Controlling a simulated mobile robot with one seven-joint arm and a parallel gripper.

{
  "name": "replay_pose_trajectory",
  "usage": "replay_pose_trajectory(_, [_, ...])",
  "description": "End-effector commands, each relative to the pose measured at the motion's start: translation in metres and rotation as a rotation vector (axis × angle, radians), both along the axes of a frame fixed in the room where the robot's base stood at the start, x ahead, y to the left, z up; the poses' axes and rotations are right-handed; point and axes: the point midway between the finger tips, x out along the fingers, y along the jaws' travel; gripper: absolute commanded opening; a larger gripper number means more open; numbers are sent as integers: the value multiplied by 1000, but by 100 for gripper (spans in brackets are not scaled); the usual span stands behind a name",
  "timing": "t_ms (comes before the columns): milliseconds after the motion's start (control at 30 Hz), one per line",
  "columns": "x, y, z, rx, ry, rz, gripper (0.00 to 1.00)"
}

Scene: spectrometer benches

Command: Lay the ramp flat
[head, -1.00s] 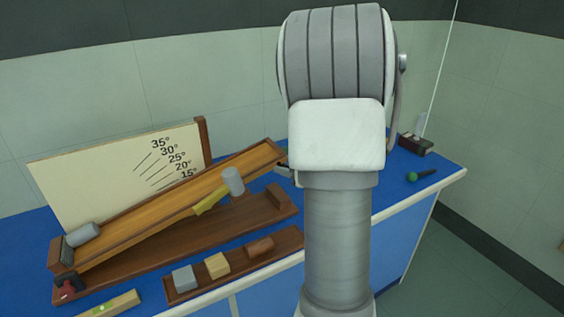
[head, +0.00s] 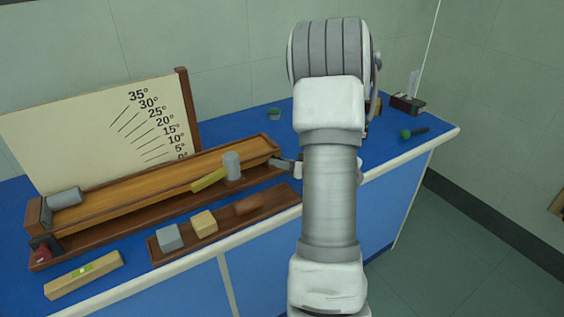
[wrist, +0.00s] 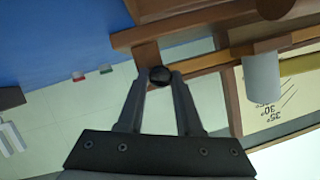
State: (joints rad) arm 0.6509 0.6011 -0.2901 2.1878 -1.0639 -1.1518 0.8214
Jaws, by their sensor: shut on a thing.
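The wooden ramp (head: 165,185) is hinged at its left end and lies at a shallow angle, its right end slightly raised over the dark base below it. The angle board (head: 95,135) stands behind it, with marks from 35° down to 0°. My gripper (head: 285,163) is at the ramp's right end, partly hidden by my arm. In the wrist view my gripper (wrist: 160,80) is shut on a dark round knob (wrist: 160,76) at the ramp's end. A grey cylinder (head: 231,166) with a yellow strip shows at the ramp's front side.
A tray (head: 285,200) with several blocks lies in front of the ramp. A wooden spirit level (head: 83,275) lies at the front left, near a red knob (head: 42,254). A green-ended tool (head: 406,134) and a dark box (head: 406,104) are at the right. The bench right of my arm is mostly clear.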

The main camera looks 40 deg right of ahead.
Motion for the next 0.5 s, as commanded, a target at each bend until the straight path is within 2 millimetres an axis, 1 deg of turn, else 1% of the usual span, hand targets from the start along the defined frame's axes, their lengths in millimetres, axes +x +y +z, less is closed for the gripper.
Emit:
replay_pose_trajectory(33, [-3,3,-12,8,28,1,36])
replay_pose_trajectory(167, [-3,3,-10,7,24,1,60])
replay_pose_trajectory(200, [-3,2,-10,6,22,0,63])
replay_pose_trajectory(500, [-4,1,-6,3,17,-2,63])
